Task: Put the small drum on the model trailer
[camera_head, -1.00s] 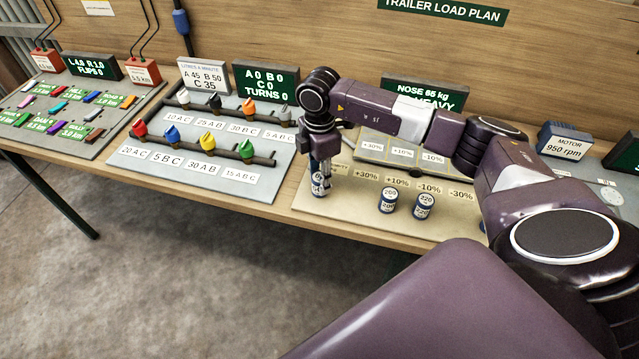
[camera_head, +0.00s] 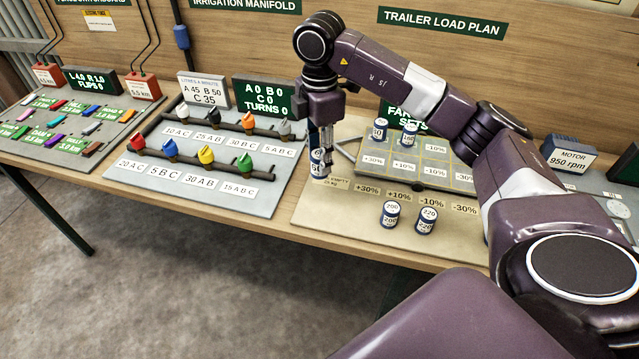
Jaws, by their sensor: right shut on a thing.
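My right gripper (camera_head: 320,168) points down at the left end of the trailer load plan board. It is shut on a small blue and white drum (camera_head: 317,160), partly hidden by the fingers; its number is hard to read. The model trailer (camera_head: 438,180) is a grey gridded deck with percentage labels, to the right of the gripper, with a drawbar at its left. Two small drums stand at its back left, one (camera_head: 379,129) left of the other (camera_head: 408,133). My left gripper is not in view.
Two larger drums, marked 200 (camera_head: 390,214) and 220 (camera_head: 426,219), stand on the beige board (camera_head: 345,222) in front of the trailer. The irrigation manifold (camera_head: 205,150) with coloured valves is close on the left. A dark sign (camera_head: 405,112) stands behind the trailer.

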